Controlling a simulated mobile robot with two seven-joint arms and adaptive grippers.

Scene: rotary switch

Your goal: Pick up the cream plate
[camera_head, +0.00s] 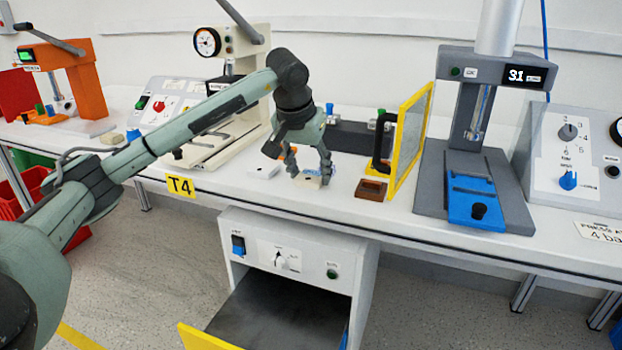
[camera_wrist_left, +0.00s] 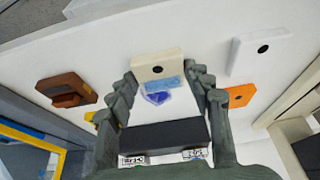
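The cream plate (camera_head: 307,182) lies on the white workbench near its front edge. In the left wrist view the cream plate (camera_wrist_left: 156,64), with a dark round hole, shows just beyond and between my left fingertips. My left gripper (camera_head: 308,168) points down over it, with its fingers spread. In the left wrist view the gripper (camera_wrist_left: 162,80) has a visible gap between its fingers, and I see no clear grip on the plate. A blue patch (camera_wrist_left: 164,88) shows beside the plate's near edge. My right gripper is not in view.
A white plate (camera_head: 263,171) lies left of the gripper. A brown block (camera_head: 370,189) and a yellow-framed guard (camera_head: 408,143) stand to the right. A grey press (camera_head: 472,190) stands further right. Below the bench is a cabinet (camera_head: 300,255) with an open drawer.

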